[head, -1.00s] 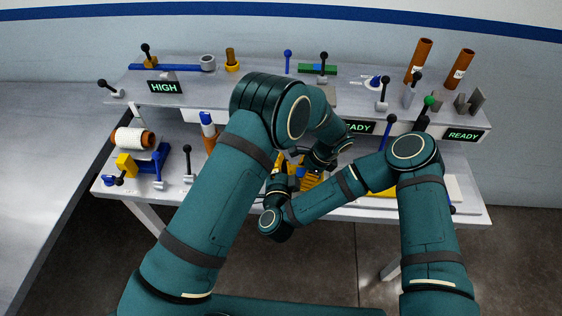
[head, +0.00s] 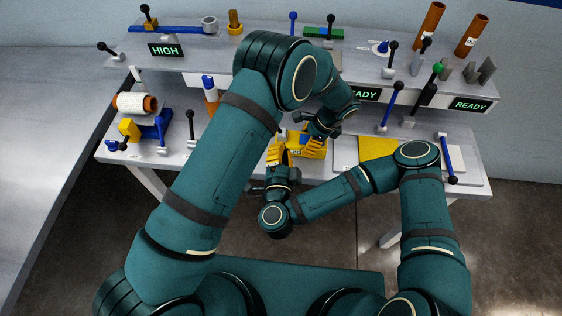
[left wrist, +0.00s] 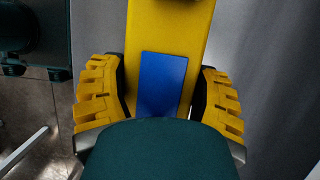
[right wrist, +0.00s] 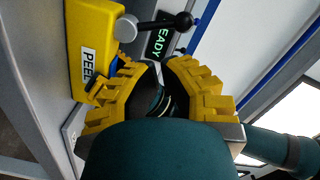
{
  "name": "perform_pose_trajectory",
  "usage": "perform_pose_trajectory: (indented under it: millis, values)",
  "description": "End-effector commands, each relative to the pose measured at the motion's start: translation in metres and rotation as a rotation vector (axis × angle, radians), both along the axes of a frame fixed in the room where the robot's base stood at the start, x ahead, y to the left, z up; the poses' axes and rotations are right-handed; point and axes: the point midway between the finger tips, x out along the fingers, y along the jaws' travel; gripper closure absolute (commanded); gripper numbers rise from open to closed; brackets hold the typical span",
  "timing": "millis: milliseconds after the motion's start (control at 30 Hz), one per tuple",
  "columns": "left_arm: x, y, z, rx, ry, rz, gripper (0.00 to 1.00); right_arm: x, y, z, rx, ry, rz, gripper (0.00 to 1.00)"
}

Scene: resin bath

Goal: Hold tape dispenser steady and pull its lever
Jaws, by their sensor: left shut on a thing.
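The tape dispenser (head: 312,143), a yellow block, sits on the lower shelf, partly hidden by my grippers. In the right wrist view its yellow body (right wrist: 84,38) bears a "PEEL" label, and its lever (right wrist: 160,24) has a grey hub and black ball knob. My left gripper (head: 320,130) is over the dispenser; in the left wrist view its fingers (left wrist: 158,95) are shut on the yellow body with a blue patch (left wrist: 160,84). My right gripper (head: 279,152) is left of the dispenser. Its fingertips (right wrist: 158,66) are drawn together beside the body, apart from the knob, holding nothing visible.
A yellow pad (head: 378,148) and blue levers (head: 390,107) are right of the dispenser. The upper shelf (head: 225,58) overhangs behind, with signs and several levers. My forearms cross close together.

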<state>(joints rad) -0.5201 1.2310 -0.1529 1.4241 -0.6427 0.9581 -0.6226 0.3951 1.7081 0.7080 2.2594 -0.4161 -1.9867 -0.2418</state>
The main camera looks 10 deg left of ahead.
Motion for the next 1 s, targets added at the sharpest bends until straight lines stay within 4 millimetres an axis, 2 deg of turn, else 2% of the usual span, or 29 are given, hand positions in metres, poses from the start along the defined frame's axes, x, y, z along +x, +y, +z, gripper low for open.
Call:
perform_pose_trajectory:
  millis: [200, 300, 433, 900, 933, 1000]
  values:
    - [0.0, 0.0, 0.0, 0.0, 0.0, 0.0, 0.77, -0.013, -0.004, 0.005, 0.01, -0.006, -0.018, 1.0]
    - [0.0, 0.0, 0.0, 0.0, 0.0, 0.0, 0.77, -0.028, -0.003, 0.005, 0.006, -0.007, -0.013, 1.0]
    - [0.0, 0.001, 0.0, 0.0, 0.0, 0.0, 0.77, -0.038, -0.004, 0.005, 0.005, -0.009, -0.015, 1.0]
    - [0.0, 0.001, 0.0, 0.001, 0.0, 0.0, 0.77, -0.042, -0.005, 0.006, 0.004, -0.01, -0.016, 1.0]
    - [0.0, 0.001, 0.0, 0.001, 0.0, 0.0, 0.2, -0.042, -0.005, 0.006, 0.004, -0.01, -0.016, 1.0]
    - [0.0, 0.001, 0.0, 0.001, 0.0, 0.0, 0.0, -0.041, -0.005, 0.006, 0.004, -0.01, -0.016, 1.0]
